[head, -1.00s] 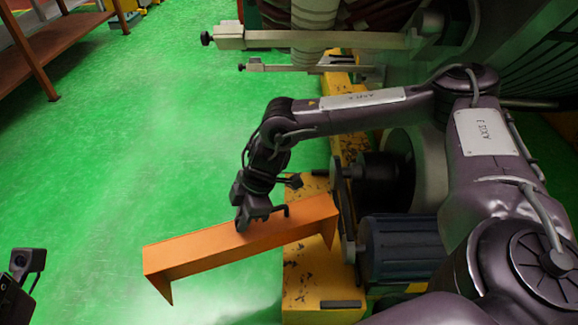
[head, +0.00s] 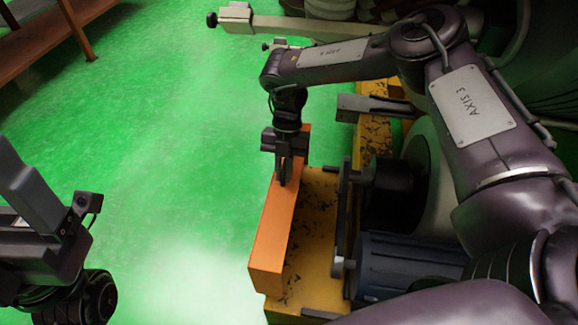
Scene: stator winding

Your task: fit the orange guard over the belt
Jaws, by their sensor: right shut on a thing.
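The orange guard (head: 274,226) is a long, channel-shaped cover. My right gripper (head: 285,178) is shut on it near its far end. The guard runs lengthwise towards the bottom of the view, left of the belt drive and beside or above the yellow base; its exact height is unclear. The dark belt (head: 343,205) appears as a narrow upright strip between guard and motor, apart from the guard. My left gripper (head: 28,190) is at the lower left, far from the guard. Its fingers do not show clearly enough to tell their state.
A blue-grey ribbed motor (head: 405,265) and a black round drum (head: 398,190) stand right of the belt. The worn yellow base (head: 318,215) lies beneath. A brown table (head: 50,20) stands at the upper left. The green floor between is clear.

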